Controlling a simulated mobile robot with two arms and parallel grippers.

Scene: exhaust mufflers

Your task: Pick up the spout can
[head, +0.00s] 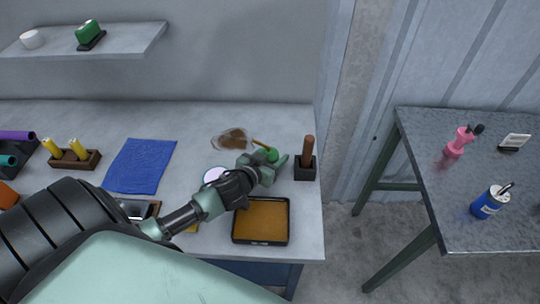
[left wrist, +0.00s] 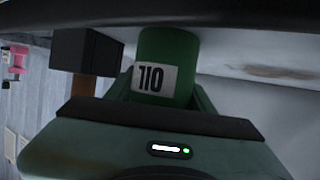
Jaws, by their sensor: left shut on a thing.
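A green can (head: 267,154) with a thin yellow-brown spout is at the tip of my left arm over the workbench. In the left wrist view the green can (left wrist: 178,58) is a cylinder with a white label reading "110". My left gripper (head: 272,164) is shut on the can, with its fingers on both sides of the body. The gripper hides the can's lower part, so I cannot tell whether it touches the bench. My right gripper is not in view.
A black holder (head: 305,172) with a brown handle stands close right of the can. A brown-filled tray (head: 262,220) lies in front, and a brown stain (head: 234,139) behind. A blue cloth (head: 140,165) lies left. A blue can (head: 487,203) and pink bottle (head: 458,143) stand on the right table.

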